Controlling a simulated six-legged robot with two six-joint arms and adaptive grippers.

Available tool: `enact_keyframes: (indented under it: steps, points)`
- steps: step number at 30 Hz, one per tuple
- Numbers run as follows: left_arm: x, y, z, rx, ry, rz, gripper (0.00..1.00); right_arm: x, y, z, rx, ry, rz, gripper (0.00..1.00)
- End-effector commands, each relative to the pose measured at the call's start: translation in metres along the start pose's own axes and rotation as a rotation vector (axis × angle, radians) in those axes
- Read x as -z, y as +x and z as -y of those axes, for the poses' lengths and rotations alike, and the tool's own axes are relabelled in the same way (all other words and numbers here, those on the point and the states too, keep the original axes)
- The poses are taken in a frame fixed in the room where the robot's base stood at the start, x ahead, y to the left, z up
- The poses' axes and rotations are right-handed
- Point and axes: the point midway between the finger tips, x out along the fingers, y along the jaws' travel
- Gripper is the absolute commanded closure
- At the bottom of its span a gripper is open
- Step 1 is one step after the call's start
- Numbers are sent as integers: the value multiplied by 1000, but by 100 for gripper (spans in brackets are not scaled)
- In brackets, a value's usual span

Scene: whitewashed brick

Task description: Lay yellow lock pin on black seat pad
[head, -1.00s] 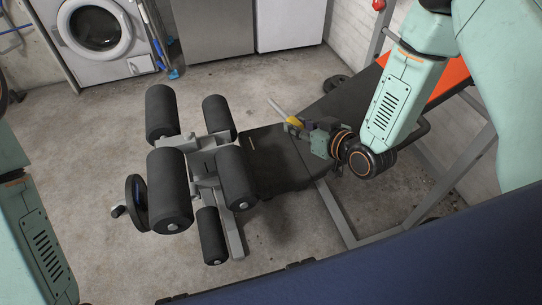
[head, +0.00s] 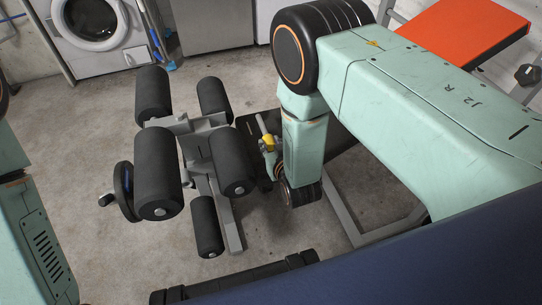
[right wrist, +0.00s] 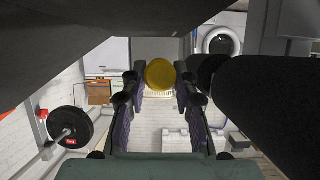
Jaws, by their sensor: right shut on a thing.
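The yellow lock pin (head: 268,142) has a yellow head and a thin grey shaft that points up and away in the head view. My right gripper (head: 266,152) is shut on it. The yellow head (right wrist: 160,74) shows between the fingers of my right gripper (right wrist: 160,92) in the right wrist view. The black seat pad (head: 245,124) lies behind the foam rollers, largely hidden by my right arm. The pin appears over or beside the pad; I cannot tell whether they touch. My left gripper is out of view; only part of the left arm shows.
Black foam rollers (head: 155,181) on a grey frame stand left of the right gripper. An orange board (head: 463,38) is at the upper right. A washing machine (head: 95,38) stands at the back left. A blue surface (head: 400,275) crosses the lower right.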

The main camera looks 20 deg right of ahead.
Motion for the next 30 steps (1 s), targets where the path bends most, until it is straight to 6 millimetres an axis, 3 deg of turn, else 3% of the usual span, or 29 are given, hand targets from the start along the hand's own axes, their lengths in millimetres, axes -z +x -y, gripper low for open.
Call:
enact_keyframes:
  steps: [12,23,24,30]
  points:
    - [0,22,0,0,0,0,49,-39,17,0,1,-1,-2,100]
    - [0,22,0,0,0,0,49,-41,17,0,1,-1,-2,100]
    - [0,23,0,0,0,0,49,-42,17,0,1,-1,-1,71]
    - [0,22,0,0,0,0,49,-40,17,0,1,-1,-1,54]
